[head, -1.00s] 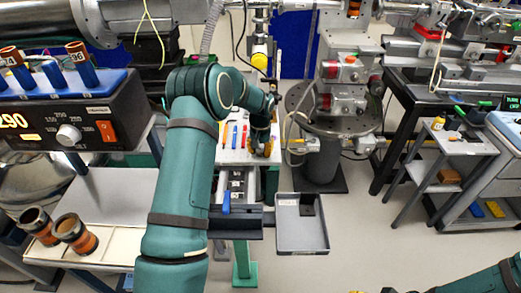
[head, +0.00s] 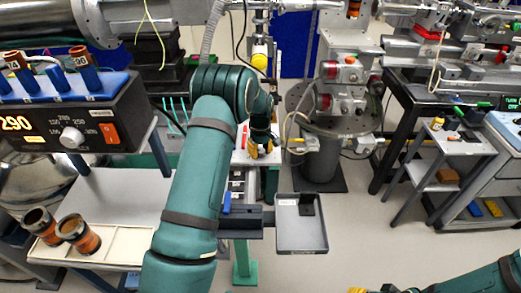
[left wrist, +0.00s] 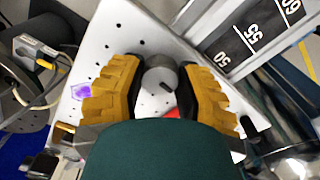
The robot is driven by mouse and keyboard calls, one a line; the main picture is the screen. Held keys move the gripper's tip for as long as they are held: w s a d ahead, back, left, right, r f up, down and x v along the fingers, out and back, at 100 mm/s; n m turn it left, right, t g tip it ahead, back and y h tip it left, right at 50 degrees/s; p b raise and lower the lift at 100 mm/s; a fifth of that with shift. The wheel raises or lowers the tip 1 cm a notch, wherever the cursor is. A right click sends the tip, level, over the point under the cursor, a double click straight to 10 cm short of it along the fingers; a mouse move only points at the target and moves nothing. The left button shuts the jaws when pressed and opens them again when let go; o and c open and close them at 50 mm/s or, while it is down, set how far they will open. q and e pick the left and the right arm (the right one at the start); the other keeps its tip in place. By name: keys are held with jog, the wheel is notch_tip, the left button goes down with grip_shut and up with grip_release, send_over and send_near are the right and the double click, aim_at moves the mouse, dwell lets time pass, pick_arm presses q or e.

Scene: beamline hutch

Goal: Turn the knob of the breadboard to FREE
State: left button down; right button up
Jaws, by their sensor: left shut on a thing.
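The breadboard (left wrist: 118,32) is a pale plate with a grid of dark holes. Its knob (left wrist: 160,79) is a grey round cap with a dark mark on its face. My left gripper (left wrist: 158,84) has its yellow ribbed fingers on either side of the knob and is shut on it. In the head view my left gripper (head: 262,148) is over the breadboard (head: 239,158), and my arm hides the knob and much of the plate. I cannot read any FREE label. Only a bit of my right gripper (head: 366,290) shows at the bottom edge.
A rail with a numbered scale (left wrist: 252,35) runs beside the breadboard. A grey open tray (head: 302,240) sits in front, right of a blue lever (head: 227,203). A round pedestal (head: 325,150) stands close on the right. A controller box (head: 75,125) is at left.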

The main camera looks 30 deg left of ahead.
aim_at(261, 150)
pick_arm(q)
jog(key=shift+f+n, duration=0.1)
jog(key=shift+n, duration=0.5)
jog(key=c, duration=0.6)
grip_release()
jog(key=shift+w, duration=0.1)
notch_tip(261, 150, up, 12)
jog(key=shift+r, duration=0.1)
dwell(0.3)
